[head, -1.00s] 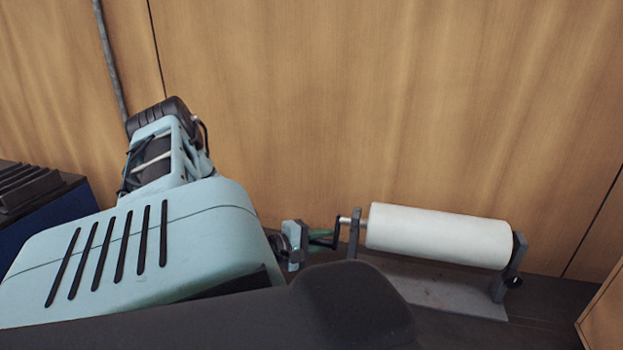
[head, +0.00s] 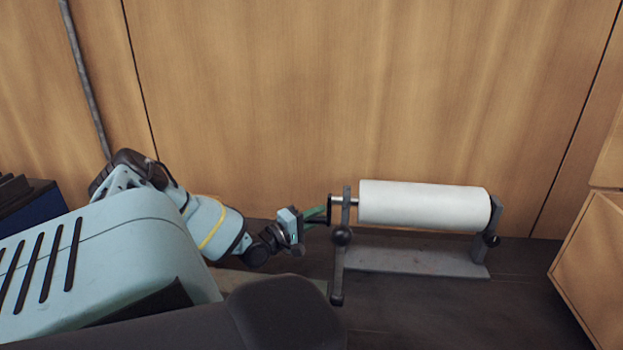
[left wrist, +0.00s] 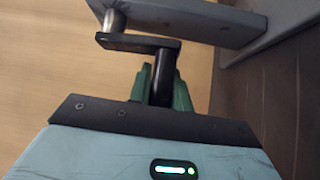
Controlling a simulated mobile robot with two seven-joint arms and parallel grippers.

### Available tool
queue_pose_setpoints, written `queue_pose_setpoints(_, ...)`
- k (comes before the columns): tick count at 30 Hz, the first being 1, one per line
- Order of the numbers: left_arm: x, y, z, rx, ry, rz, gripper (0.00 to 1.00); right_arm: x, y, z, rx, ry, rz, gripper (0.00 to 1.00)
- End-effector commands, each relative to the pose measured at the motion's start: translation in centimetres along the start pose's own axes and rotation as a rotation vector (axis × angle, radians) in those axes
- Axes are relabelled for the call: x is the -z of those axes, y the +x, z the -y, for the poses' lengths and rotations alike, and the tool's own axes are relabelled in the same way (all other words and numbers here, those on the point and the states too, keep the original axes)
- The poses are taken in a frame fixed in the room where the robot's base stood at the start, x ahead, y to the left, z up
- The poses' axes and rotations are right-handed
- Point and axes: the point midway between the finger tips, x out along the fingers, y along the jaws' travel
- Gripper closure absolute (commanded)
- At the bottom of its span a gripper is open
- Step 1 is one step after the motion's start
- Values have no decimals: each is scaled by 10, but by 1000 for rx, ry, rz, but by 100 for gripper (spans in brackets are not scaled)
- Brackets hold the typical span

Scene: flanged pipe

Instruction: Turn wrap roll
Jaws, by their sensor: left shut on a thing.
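The white wrap roll (head: 420,204) lies level on a grey stand (head: 415,262), in front of the wood wall. A metal axle (head: 347,201) leaves its left end through the stand's upright and carries a black crank (head: 329,207). My left gripper (head: 317,214), with green fingers, is at the crank, left of the roll. In the left wrist view, the green fingers (left wrist: 162,88) are shut on the black crank handle (left wrist: 163,72), one on each side. The crank arm (left wrist: 137,42) joins the silver axle (left wrist: 114,20). My right gripper is not in view.
Dark knobs (head: 342,236) show at the stand's left upright. A wooden cabinet (head: 592,255) stands at the right, and a dark blue box (head: 35,213) at the far left.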

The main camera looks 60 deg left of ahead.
Motion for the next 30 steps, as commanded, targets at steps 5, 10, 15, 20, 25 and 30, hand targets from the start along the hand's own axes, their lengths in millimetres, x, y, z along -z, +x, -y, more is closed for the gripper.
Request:
queue_pose_setpoints(5, 3, 3, -1, -22, 24, -4, 100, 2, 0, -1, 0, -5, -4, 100)
queue_pose_setpoints(10, 4, 4, -1, -31, 33, -5, 100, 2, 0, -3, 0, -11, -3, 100)
queue_pose_setpoints(15, 4, 5, -2, -34, 35, -5, 100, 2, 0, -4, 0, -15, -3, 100)
queue_pose_setpoints(20, 4, 5, -2, -34, 34, -6, 100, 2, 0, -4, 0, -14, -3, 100)
queue_pose_setpoints(25, 4, 5, -2, -34, 33, -5, 66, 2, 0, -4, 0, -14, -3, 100)
queue_pose_setpoints(30, 3, 4, -1, -32, 32, -3, 59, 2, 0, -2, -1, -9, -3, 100)
